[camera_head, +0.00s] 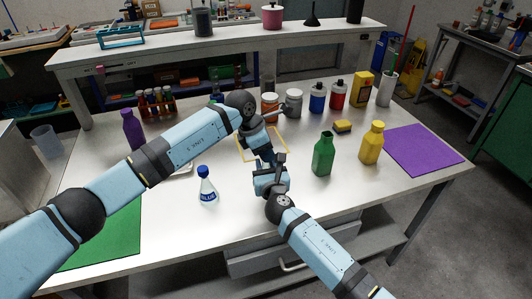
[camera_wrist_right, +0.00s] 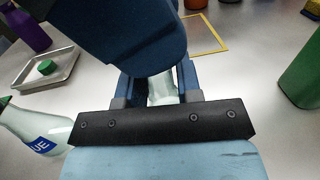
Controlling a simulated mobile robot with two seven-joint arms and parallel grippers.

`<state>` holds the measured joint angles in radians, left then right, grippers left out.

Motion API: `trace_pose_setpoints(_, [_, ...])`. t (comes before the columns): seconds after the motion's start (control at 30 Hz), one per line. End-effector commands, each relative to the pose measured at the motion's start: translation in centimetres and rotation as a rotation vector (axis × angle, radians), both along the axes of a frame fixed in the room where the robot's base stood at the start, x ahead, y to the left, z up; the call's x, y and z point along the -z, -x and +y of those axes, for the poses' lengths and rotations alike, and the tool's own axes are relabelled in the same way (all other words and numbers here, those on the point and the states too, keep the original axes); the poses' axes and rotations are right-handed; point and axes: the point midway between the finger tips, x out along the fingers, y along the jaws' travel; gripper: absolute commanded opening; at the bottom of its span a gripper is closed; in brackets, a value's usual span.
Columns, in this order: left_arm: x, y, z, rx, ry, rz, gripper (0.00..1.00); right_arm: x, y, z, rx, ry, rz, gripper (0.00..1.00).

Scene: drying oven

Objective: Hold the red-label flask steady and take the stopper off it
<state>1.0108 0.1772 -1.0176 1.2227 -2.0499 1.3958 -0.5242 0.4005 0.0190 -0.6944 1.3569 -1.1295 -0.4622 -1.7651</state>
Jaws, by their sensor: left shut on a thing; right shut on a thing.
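My right gripper (camera_head: 270,178) is shut on a clear glass piece (camera_wrist_right: 163,88), seen between its fingers in the right wrist view. It appears to be the red-label flask; its label cannot be seen. My left gripper (camera_head: 268,157) comes down just above and behind the right one and is shut. Its dark blue body (camera_wrist_right: 120,30) covers the flask's top in the right wrist view. What it holds is hidden, apparently the stopper. Another flask (camera_head: 208,190), with a blue label and blue stopper, stands upright to the left; it also shows in the wrist view (camera_wrist_right: 38,128).
A metal tray (camera_wrist_right: 62,76) holding a green stopper (camera_wrist_right: 46,67) lies left. A green bottle (camera_head: 323,155) and yellow bottle (camera_head: 372,143) stand right, a purple bottle (camera_head: 133,130) left. A yellow frame (camera_head: 284,150) lies behind the grippers. The front right bench is clear.

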Motion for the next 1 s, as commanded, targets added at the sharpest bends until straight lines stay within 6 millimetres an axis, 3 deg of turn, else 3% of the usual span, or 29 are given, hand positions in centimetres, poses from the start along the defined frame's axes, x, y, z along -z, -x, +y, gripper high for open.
trace_pose_setpoints(0.57, [-0.9, 0.0, 0.0, 0.001, 0.000, -0.001, 0.02, 0.1, 0.0, 0.0, 0.000, 0.000, 0.002, 0.00])
trace_pose_setpoints(0.87, [-4.3, -0.1, 0.1, 0.000, 0.000, -0.002, 0.02, 0.1, 0.0, 0.0, 0.000, 0.000, 0.002, 0.00])
trace_pose_setpoints(1.0, [-4.6, 0.0, 0.0, 0.000, 0.000, 0.000, 0.02, 0.2, 0.0, 0.0, 0.000, 0.000, 0.002, 0.00])
